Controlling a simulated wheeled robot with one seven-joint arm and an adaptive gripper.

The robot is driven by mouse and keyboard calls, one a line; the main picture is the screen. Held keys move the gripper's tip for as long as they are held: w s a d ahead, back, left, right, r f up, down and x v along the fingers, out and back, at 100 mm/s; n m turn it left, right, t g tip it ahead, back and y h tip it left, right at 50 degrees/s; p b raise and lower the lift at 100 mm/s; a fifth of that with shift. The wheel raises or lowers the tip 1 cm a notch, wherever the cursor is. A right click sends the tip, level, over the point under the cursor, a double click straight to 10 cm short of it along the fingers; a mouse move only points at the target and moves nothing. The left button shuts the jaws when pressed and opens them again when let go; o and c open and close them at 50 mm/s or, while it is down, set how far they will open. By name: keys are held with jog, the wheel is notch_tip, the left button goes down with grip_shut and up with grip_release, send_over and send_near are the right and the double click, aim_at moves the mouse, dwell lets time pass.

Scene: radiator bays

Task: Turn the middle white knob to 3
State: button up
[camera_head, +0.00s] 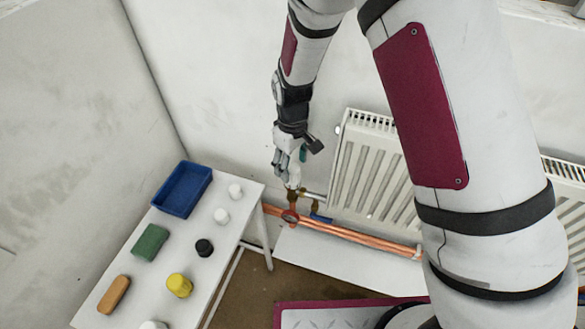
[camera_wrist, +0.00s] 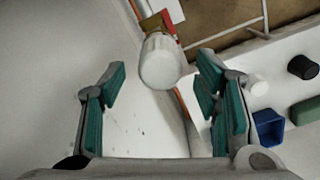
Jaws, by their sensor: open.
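A white knob (camera_wrist: 160,62) sits on a brass valve fitting (camera_wrist: 158,22) in the wrist view. It lies ahead of and between my open fingers. In the head view the white knob (camera_head: 294,177) shows small at the left end of the radiator, above a brass valve (camera_head: 293,196), partly hidden by my fingers. My gripper (camera_head: 290,158) is open just above it; its teal finger pads (camera_wrist: 163,72) stand apart on both sides of the knob, with gaps and no visible contact. No number marks on the knob can be read. Whether it is the middle knob cannot be told.
A white radiator (camera_head: 368,170) hangs right of the valve. Copper pipes (camera_head: 350,237) with a red handle (camera_head: 290,216) and blue handle (camera_head: 320,216) run below. A white table (camera_head: 140,275) at left holds a blue bin (camera_head: 182,190) and several small items.

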jog(key=shift+f, duration=1.3)
jog(key=shift+c, duration=0.3)
jog(key=c, duration=1.1)
